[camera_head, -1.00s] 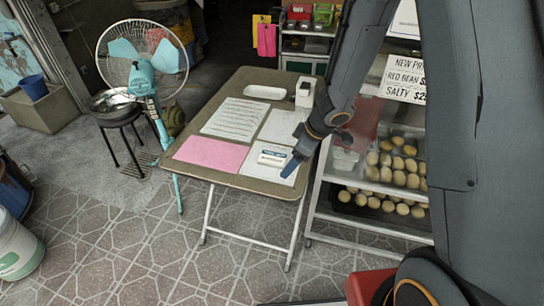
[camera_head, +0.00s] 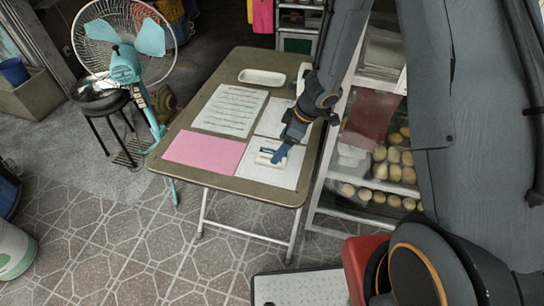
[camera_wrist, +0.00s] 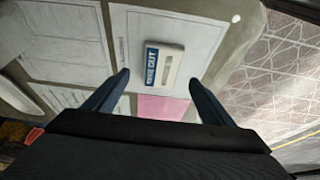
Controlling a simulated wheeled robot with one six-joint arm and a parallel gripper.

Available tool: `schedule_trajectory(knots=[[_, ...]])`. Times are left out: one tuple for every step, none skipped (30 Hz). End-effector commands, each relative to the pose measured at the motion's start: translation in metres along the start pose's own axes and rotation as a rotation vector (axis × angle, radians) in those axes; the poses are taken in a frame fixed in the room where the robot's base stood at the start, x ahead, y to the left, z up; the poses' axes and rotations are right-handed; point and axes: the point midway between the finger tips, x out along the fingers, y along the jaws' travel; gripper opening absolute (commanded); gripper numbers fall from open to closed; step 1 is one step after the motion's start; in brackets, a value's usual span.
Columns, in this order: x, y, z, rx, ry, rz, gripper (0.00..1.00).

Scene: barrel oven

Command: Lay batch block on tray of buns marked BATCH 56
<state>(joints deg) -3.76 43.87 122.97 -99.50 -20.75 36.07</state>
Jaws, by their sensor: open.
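A small white block with a blue lettered label (camera_head: 265,158) lies on a white sheet near the table's front right corner. It also shows in the wrist view (camera_wrist: 165,67); only part of its lettering reads clearly. My gripper (camera_head: 279,154) is over the block, pointing down. In the wrist view my gripper (camera_wrist: 159,77) is open, with the blue fingers apart and the block between and just beyond their tips. Nothing is held. Trays of buns (camera_head: 393,158) stand in the rack at right, partly hidden by my arm. No BATCH 56 mark is readable.
The folding table (camera_head: 215,181) also carries a pink sheet (camera_head: 204,153), printed papers (camera_head: 230,109) and a white dish (camera_head: 262,77). The glass-fronted rack (camera_head: 327,163) stands close on the table's right. A fan (camera_head: 126,68) stands at left.

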Motion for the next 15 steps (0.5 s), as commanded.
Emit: schedule_trajectory(knots=[[0.005,-0.001,0.000,-0.002,0.000,-0.001,0.77],[0.008,-0.001,0.000,-0.001,0.000,-0.001,0.77],[0.013,-0.002,0.000,-0.001,-0.001,-0.002,0.77],[0.017,-0.002,0.000,0.000,-0.001,-0.002,0.77],[0.021,-0.003,0.000,0.000,-0.001,-0.003,0.77],[0.027,-0.003,0.001,0.001,-0.001,-0.003,0.77],[0.031,-0.003,0.001,0.000,-0.001,-0.002,0.77],[0.035,-0.003,0.001,0.000,-0.001,-0.002,0.77],[0.040,-0.003,0.001,0.001,0.000,-0.001,0.77],[0.043,-0.002,0.001,0.000,0.000,-0.001,0.77],[0.045,-0.002,0.001,0.001,0.000,-0.001,0.77],[0.048,-0.002,0.001,0.001,0.000,-0.001,0.77],[0.050,-0.002,0.001,0.000,0.000,0.000,0.77],[0.051,-0.002,0.001,0.000,0.000,0.000,0.77],[0.052,-0.002,0.001,0.000,0.000,0.001,0.77]])
